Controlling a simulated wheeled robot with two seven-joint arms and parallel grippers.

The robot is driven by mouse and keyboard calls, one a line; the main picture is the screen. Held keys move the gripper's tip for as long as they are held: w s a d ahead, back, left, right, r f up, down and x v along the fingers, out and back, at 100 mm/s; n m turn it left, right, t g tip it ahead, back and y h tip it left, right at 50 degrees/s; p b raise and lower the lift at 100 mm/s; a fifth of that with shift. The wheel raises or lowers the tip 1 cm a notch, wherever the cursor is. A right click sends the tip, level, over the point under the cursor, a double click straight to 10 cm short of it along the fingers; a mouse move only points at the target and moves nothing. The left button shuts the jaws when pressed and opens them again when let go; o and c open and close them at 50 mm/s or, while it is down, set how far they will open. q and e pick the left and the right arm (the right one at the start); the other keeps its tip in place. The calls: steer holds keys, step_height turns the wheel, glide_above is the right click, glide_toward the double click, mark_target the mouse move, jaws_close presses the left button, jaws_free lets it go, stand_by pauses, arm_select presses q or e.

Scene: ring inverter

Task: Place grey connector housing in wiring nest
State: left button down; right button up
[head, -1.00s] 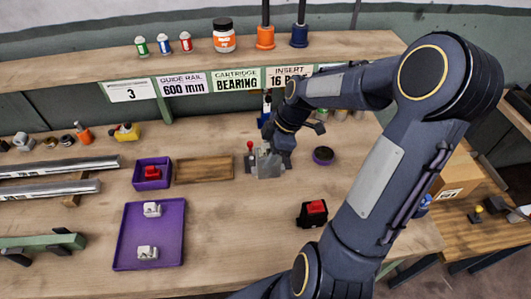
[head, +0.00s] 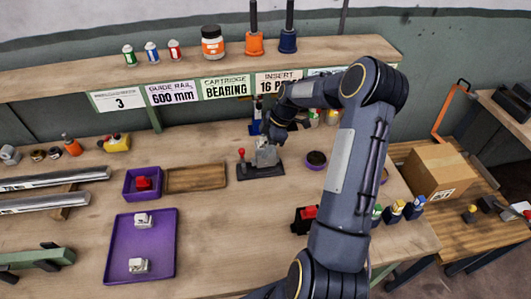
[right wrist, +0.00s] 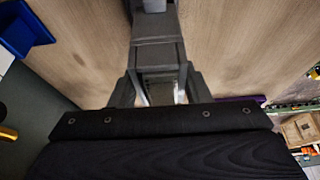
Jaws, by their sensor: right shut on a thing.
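A dark fixture with a red-knobbed lever, which looks like the wiring nest (head: 246,173), stands mid-table. My right gripper (head: 266,156) is over it, pointing down, with its fingers closed. In the right wrist view the grey fingers (right wrist: 157,55) converge on a small light-grey piece (right wrist: 153,5) at the top edge. It appears to be the grey connector housing, mostly hidden by the fingers. I cannot tell whether it touches the nest. Two pale housings (head: 142,220) (head: 138,265) lie on a large purple tray (head: 160,243). My left gripper is out of view.
A dark round pot (head: 316,160) stands right of the nest. A black block with a red top (head: 306,213) is near my right arm. The front middle table is clear.

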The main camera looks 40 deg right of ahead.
steer(key=f, duration=0.1)
steer(key=f+b, duration=0.1)
steer(key=f, duration=0.2)
steer(key=shift+w+d, duration=0.2)
steer(key=shift+w, duration=0.05)
steer(key=shift+r, duration=0.15)
steer(key=shift+b, duration=0.35)
steer(key=shift+f, duration=0.25)
steer(key=o, duration=1.2)
steer(key=shift+r, duration=0.1)
